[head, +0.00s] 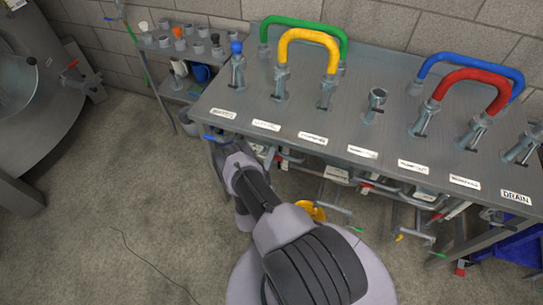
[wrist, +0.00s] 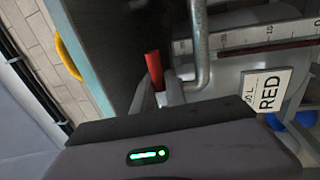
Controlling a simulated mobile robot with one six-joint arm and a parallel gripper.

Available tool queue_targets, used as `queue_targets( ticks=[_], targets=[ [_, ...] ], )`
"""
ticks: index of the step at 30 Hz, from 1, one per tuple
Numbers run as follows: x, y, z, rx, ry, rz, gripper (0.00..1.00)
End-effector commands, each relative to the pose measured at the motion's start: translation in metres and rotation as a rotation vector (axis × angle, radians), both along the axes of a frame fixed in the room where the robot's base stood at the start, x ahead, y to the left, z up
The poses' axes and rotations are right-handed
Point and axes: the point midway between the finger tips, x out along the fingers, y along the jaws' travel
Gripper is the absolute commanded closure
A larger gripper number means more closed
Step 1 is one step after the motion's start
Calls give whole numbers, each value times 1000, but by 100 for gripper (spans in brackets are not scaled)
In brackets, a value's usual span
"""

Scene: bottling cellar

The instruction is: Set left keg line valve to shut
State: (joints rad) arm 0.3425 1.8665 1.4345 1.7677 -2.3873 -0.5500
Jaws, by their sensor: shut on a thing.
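In the wrist view my gripper (wrist: 160,97) is shut on a red handle (wrist: 153,68), which appears to be a valve lever. The grey fingers are around its lower end. A bent grey pipe (wrist: 202,50) runs close beside it on the right. A white tag reading RED (wrist: 268,91) hangs to the right of the pipe. The valve body under the handle is hidden, so I cannot tell its setting. In the head view my arm reaches to the left front edge of the grey table, and my fingertips are not clear there.
The grey table (head: 330,128) carries colored hoses on stubs, including a yellow one (head: 309,34) and a red one (head: 470,76). Pipes and valves crowd the space below it. A shelf (head: 178,47) stands at the back left. The floor (head: 110,190) at left is mostly clear.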

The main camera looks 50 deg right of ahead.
Motion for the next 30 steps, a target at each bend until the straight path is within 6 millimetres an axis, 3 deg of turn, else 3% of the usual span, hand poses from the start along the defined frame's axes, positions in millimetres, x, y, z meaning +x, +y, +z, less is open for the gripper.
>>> queue_targets(
  ticks=[14, 15, 18, 27, 30],
  targets=[
    [1, 0, 1, -6, 10, 2, 100],
    [1, 0, 1, -6, 10, 2, 81],
    [1, 0, 1, -6, 10, 2, 64],
    [0, 1, 1, -5, 10, 2, 64],
    [-2, 10, 0, -4, 13, 5, 64]
  ],
)
